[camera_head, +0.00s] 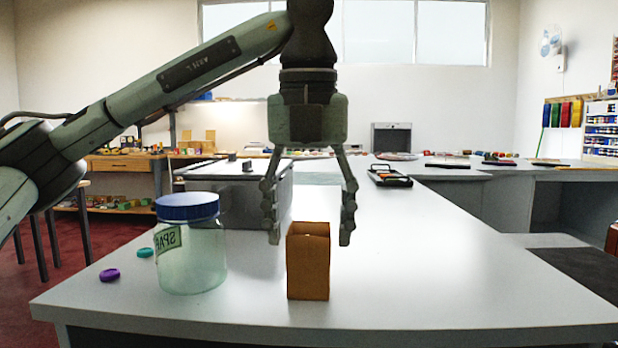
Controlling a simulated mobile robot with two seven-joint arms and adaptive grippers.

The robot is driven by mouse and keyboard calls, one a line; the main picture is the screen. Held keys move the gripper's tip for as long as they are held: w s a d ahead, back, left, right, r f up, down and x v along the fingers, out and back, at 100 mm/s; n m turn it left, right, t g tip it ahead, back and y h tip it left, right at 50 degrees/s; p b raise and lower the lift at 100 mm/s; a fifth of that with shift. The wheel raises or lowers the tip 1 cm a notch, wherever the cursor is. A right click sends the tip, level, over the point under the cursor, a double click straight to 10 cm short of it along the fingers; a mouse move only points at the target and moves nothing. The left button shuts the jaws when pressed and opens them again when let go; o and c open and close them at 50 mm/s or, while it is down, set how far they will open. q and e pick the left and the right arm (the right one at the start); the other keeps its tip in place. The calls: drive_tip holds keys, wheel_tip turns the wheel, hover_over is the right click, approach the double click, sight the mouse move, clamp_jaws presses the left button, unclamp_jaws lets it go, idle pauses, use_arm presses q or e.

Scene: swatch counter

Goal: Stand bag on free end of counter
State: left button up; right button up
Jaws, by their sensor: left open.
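A small brown paper bag (308,262) stands upright near the front edge of the white counter (420,285). My left gripper (308,240) points straight down with its two fingers spread apart, one to each side of the bag's top. The fingertips overlap the bag's upper part in height in the picture. I cannot tell whether the fingers are level with the bag or behind it. The gripper is open and holds nothing. My right gripper is out of view.
A clear jar (190,250) with a blue lid stands left of the bag, beside a purple disc (109,275) and a teal disc (145,252). A black tray (388,176) lies farther back. The counter right of the bag is clear up to a dark mat (580,268).

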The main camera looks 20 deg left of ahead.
use_arm(q)
wheel_tip(320, 180, up, 11)
drive_tip(key=s+p, duration=0.1)
drive_tip(key=p, duration=0.1)
drive_tip(key=shift+s+d+p, duration=0.2)
drive_tip(key=shift+p, duration=0.2)
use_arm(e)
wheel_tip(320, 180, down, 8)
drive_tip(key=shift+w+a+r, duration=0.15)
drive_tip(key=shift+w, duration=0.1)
use_arm(q)
drive_tip(key=shift+r, duration=0.1)
